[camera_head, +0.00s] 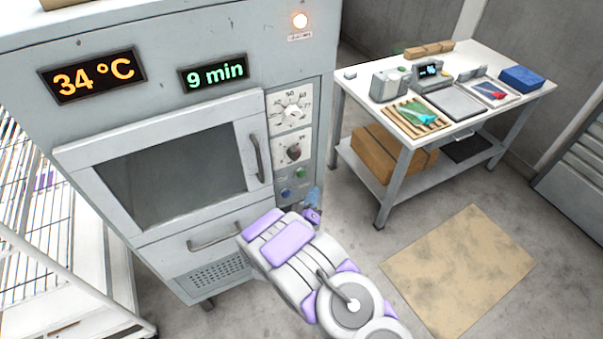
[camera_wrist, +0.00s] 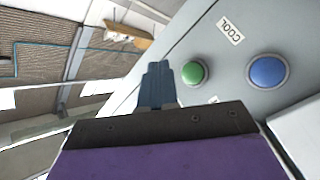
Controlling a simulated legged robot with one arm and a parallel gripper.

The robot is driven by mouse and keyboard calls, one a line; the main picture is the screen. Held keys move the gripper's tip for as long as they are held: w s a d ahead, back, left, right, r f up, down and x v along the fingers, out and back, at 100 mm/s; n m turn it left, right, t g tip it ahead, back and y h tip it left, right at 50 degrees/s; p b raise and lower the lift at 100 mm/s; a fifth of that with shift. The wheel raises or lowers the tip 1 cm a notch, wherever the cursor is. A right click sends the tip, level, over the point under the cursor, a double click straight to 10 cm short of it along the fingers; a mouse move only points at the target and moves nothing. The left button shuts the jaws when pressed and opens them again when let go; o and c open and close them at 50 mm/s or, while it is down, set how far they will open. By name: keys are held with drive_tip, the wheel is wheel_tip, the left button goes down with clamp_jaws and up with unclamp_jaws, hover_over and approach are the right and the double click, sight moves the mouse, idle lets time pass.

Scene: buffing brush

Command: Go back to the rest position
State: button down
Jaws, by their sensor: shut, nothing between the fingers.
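My gripper (camera_head: 313,203) is in front of the lower right of the oven's control panel, close to the two round buttons. In the wrist view my gripper (camera_wrist: 157,80) shows its blue fingers together, with nothing between them. The green button (camera_wrist: 195,73) is just right of the fingertips, and the blue button (camera_wrist: 268,71) is farther right, near a label reading COOL. Whether the fingers touch the panel cannot be told. The grey oven (camera_head: 200,110) reads 34 °C and 9 min, and its door is shut. A lamp (camera_head: 300,20) at its top right glows.
A white table (camera_head: 353,95) at the back right holds a wooden rack, small devices, brushes and a blue box. A cardboard box (camera_head: 385,160) sits on its lower shelf. A wire shelf (camera_head: 40,220) stands at left. A tan mat (camera_head: 460,270) lies on open floor at right.

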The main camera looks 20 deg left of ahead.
idle(0.8)
drive_tip(key=w+d+r+m+g+h, duration=0.1)
drive_tip(key=w+d+r+m+g, duration=0.3)
drive_tip(key=w+d+r+g, duration=0.15)
drive_tip(key=s+d+r+m+g, duration=0.2)
drive_tip(key=s+d+r+g, duration=0.25)
drive_tip(key=d+r, duration=0.45)
drive_tip(key=s+d+r+m+g, duration=0.1)
drive_tip(key=s+d+r+g, duration=0.2)
drive_tip(key=s+d, duration=0.4)
drive_tip(key=s+d+r+m+g, duration=0.2)
drive_tip(key=s+d+r+g, duration=0.2)
drive_tip(key=s, duration=1.6)
drive_tip(key=s+d+r+m+g, duration=0.1)
drive_tip(key=s+d+r+g, duration=0.2)
drive_tip(key=s+d, duration=0.7)
drive_tip(key=s+r, duration=0.1)
drive_tip(key=s, duration=0.3)
drive_tip(key=shift+s+r+m+g, duration=0.15)
drive_tip(key=shift+r+m+g, duration=0.15)
drive_tip(key=shift+r, duration=0.05)
drive_tip(key=shift+a, duration=0.25)
